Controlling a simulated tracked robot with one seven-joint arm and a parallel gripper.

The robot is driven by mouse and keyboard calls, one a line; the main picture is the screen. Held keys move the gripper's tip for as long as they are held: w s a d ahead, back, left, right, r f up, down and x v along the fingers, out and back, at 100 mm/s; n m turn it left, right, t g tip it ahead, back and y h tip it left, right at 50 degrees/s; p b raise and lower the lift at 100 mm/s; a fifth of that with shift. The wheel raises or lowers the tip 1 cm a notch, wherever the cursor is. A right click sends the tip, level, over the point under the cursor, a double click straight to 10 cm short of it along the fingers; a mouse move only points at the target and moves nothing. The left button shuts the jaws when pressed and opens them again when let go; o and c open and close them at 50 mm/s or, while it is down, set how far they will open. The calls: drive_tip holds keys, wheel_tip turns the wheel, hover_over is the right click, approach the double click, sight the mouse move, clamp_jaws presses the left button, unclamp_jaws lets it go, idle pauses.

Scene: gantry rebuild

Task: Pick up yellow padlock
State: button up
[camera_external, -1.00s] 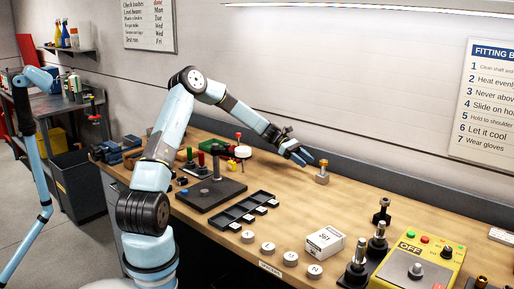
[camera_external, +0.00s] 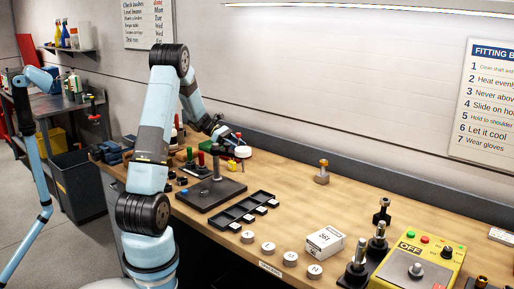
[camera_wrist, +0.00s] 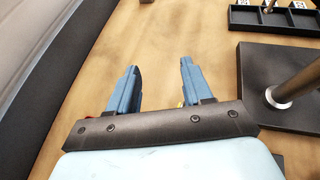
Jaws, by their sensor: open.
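A small brass-coloured piece with an orange-yellow top (camera_external: 322,173) stands alone toward the back of the bench, well to the right of my gripper. My gripper (camera_external: 230,139) hangs over the cluster at the back left of the bench. In the wrist view my gripper (camera_wrist: 160,67) is open, with only bare wood between its fingers.
A dark plate with a metal post (camera_external: 212,193) lies close by, also at right in the wrist view (camera_wrist: 258,75). A black compartment tray (camera_external: 245,210), a white box (camera_external: 325,242) and a yellow control box (camera_external: 436,262) stand further along. The bench's back middle is mostly clear.

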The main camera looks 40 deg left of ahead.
drive_tip(key=s+a+r+t, duration=0.2)
drive_tip(key=s+a+r, duration=0.1)
drive_tip(key=s+a, duration=0.1)
approach(233, 162)
drive_tip(key=shift+n, duration=0.4)
drive_tip(key=shift+w+d+f, duration=0.1)
drive_tip(key=shift+w+d, duration=0.6)
drive_tip(key=shift+d, duration=0.25)
drive_tip(key=shift+w+d+f, duration=0.1)
drive_tip(key=shift+w+d, duration=0.55)
drive_tip(key=shift+d, duration=0.25)
drive_tip(key=x, duration=0.5)
drive_tip(key=shift+c, duration=0.4)
clamp_jaws()
